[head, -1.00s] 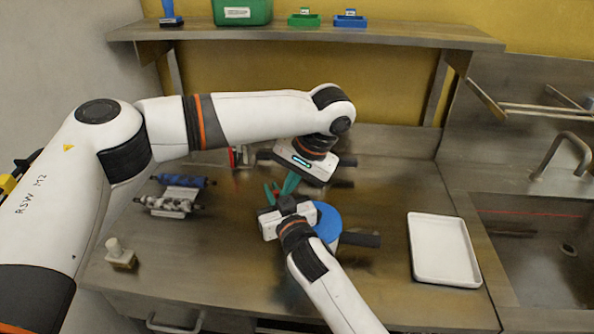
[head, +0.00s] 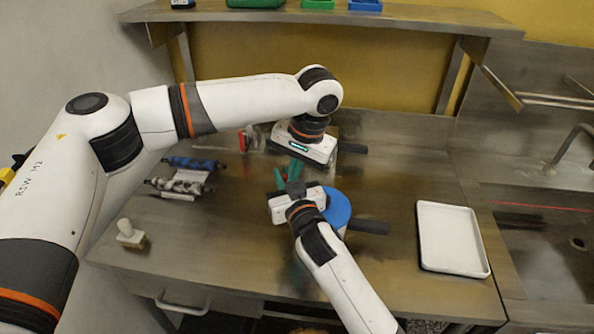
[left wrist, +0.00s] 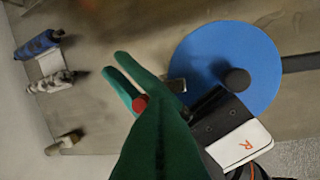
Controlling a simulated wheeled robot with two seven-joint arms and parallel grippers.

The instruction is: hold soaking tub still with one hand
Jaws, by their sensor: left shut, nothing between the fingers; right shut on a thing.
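A blue round thing (head: 338,207) stands on the bench, partly behind my right gripper. In the left wrist view it is a blue disc (left wrist: 260,55) with a dark knob and a dark bar to its right. I cannot tell whether it is the soaking tub or its lid.
A blue roller (head: 190,162) and a grey patterned roller (head: 180,186) lie at the left. A pale stamp-like block (head: 130,235) stands at the front left. A white tray (head: 425,240) lies at the right, beside the sink (head: 540,205). A shelf (head: 440,18) runs along the back.

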